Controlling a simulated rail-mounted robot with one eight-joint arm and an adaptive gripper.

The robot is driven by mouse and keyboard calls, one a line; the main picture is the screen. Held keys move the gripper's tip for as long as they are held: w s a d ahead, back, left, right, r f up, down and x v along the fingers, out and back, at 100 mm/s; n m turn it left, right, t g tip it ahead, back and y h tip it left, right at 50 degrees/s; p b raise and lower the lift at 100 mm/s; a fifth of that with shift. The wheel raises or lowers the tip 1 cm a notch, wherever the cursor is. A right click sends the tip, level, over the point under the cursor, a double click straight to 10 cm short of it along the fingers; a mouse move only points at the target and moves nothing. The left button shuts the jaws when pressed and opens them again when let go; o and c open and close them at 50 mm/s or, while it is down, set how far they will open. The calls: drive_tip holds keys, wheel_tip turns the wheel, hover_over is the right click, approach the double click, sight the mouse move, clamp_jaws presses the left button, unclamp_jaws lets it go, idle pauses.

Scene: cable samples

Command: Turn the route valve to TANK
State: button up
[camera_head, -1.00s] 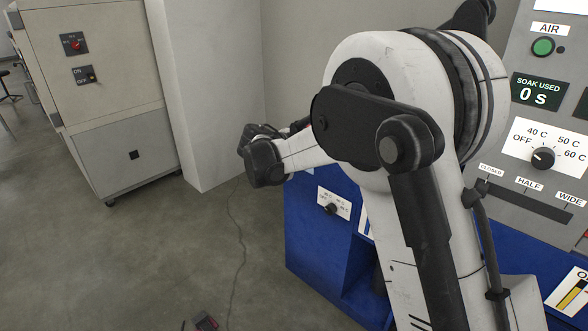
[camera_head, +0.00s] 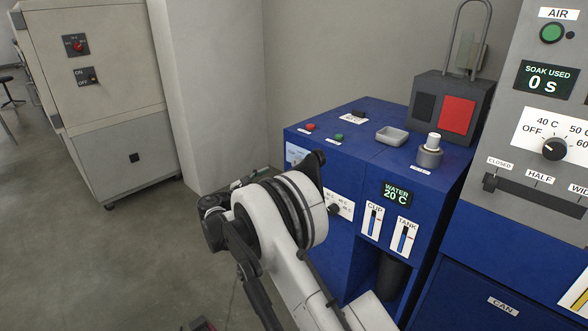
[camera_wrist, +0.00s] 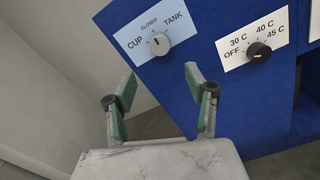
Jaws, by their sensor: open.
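A dark temperature knob (camera_wrist: 259,52) sits to the right of the valve. The blue cabinet (camera_head: 350,160) carries CUP and TANK gauges, buttons and a small tray (camera_head: 391,135). A grey control panel stands at right.

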sight(294, 165)
drive_tip(key=b+x, duration=0.2)
drive_tip(key=x, duration=1)
drive_tip(key=shift+s, duration=0.1)
drive_tip(key=c, duration=1.1)
drive_tip(key=shift+c, duration=0.2)
drive_tip(key=shift+m, duration=0.3)
drive_tip(key=m, duration=0.5)
drive_tip(key=shift+a+b, duration=0.1)
drive_tip(key=shift+b, duration=0.3)
drive_tip(key=m, duration=0.6)
drive_tip(key=shift+r, duration=0.1)
drive_tip(key=shift+m, duration=0.3)
